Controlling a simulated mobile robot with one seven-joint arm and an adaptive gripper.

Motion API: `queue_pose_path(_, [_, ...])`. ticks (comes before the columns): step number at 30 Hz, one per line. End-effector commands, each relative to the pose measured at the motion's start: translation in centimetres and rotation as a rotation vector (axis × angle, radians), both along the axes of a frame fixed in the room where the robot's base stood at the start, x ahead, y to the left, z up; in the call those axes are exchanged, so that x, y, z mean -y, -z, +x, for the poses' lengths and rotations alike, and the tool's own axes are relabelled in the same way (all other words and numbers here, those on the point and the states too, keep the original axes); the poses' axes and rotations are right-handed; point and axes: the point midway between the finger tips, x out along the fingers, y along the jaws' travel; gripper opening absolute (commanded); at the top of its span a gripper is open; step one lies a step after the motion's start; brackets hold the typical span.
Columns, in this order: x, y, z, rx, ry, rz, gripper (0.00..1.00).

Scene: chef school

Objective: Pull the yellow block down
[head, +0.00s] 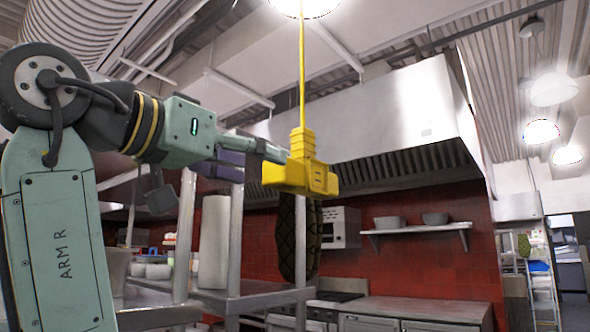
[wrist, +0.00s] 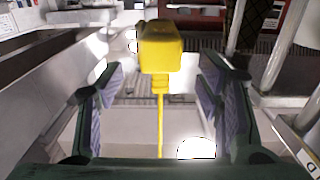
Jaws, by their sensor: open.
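The yellow block (head: 312,178) hangs from a thin yellow cord that runs up toward the ceiling in the head view. It has a ribbed neck on top and a wider body. In the wrist view the yellow block (wrist: 161,48) shows upside down, between and beyond the two fingers, with its cord running down the picture. My gripper (head: 262,157) reaches in from the left at the block's height, its tips close beside it. In the wrist view my gripper (wrist: 160,90) is open, with room on both sides of the block. Whether a finger touches it cannot be told.
A dark patterned object (head: 300,240) shows directly below the block. A metal rack (head: 235,240) stands below my arm. A steel hood (head: 400,115) is behind, with a wall shelf (head: 420,229) holding bowls at right. The space right of the block looks clear.

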Motion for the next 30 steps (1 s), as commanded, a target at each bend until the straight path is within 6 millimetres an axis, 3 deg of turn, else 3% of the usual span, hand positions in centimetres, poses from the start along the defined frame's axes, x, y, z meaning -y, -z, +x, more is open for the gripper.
queue_pose_path(15, [5.1,-0.2,7.1,0.000,-0.001,-0.003,0.60])
queue_pose_path(21, [5.9,0.0,8.3,0.001,-0.003,-0.003,0.60])
queue_pose_path(30, [5.9,0.0,8.4,0.003,-0.004,-0.003,0.59])
